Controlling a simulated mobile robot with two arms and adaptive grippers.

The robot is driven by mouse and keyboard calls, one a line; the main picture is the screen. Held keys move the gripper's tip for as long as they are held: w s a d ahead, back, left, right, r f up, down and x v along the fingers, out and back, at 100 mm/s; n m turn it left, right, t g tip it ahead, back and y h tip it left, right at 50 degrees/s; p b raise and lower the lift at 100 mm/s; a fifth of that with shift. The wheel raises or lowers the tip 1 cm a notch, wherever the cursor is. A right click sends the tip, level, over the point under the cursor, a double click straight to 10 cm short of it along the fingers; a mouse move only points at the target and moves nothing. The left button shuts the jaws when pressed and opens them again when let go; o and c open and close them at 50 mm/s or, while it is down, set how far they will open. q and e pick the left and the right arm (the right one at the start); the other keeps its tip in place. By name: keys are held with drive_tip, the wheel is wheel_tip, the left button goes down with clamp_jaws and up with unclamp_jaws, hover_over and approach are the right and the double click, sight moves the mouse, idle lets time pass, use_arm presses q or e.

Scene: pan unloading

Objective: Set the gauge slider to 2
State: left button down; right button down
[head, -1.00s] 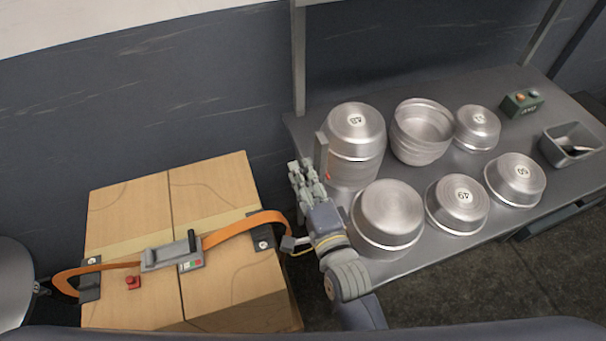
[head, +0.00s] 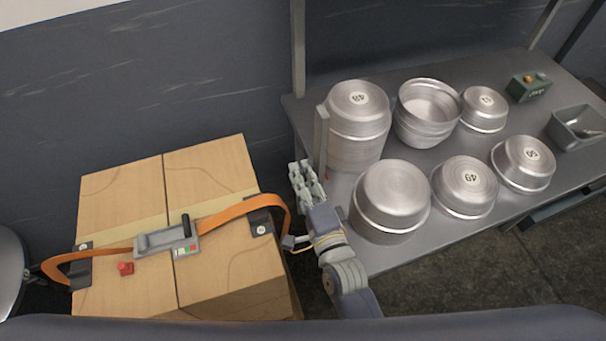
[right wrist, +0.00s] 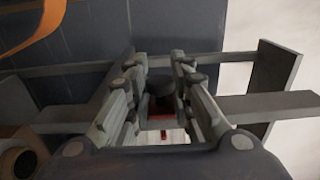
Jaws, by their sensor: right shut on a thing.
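The gauge appears to be the upright grey post (head: 321,142) at the left edge of the metal table. A small red mark (head: 327,177) shows low on it, beside my fingers. My right gripper (head: 308,178) is at the left side of this post, near its lower part. In the right wrist view, a dark rounded knob (right wrist: 161,86) is between the two fingers, with a red part (right wrist: 162,104) just below it. The gripper is shut on this slider knob. The scale's numbers cannot be read. My left gripper is not in view.
A green button box (head: 528,87) and a grey bin (head: 578,128) are farther right. Strapped cardboard boxes (head: 120,195) stand left of my right arm.

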drive_tip(key=c, duration=1.5)
unclamp_jaws()
drive_tip(key=shift+s+f, duration=0.1)
drive_tip(key=shift+f, duration=0.25)
drive_tip(key=shift+o, duration=0.4)
drive_tip(key=shift+r, duration=0.1)
drive_tip(key=v, duration=1.2)
